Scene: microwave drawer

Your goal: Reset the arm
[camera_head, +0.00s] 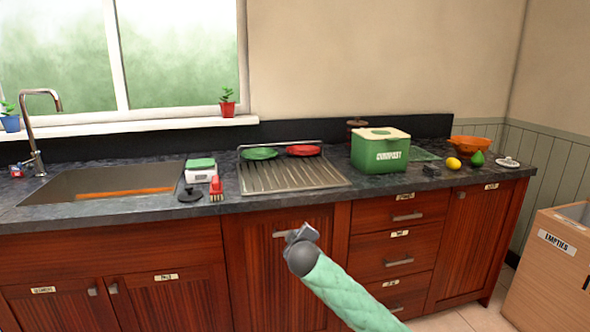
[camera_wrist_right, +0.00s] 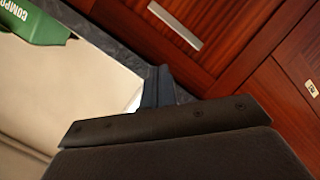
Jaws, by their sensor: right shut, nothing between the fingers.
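My right arm comes in from the lower right in the head view, in a pale green sleeve. Its gripper (camera_head: 303,234) is in front of the wooden cabinet door (camera_head: 262,268) below the drying rack, close to that door's handle (camera_head: 281,234). I cannot tell whether it touches the door. In the right wrist view the dark fingers (camera_wrist_right: 158,88) are together with nothing between them. A metal handle on red wood (camera_wrist_right: 174,24) shows beyond them. My left gripper is not in view.
The dark counter (camera_head: 330,200) holds a sink (camera_head: 95,182), a drying rack (camera_head: 290,178) with green and red plates, a green compost bin (camera_head: 380,152) and an orange bowl (camera_head: 470,144). A box marked empties (camera_head: 550,265) stands on the floor at right.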

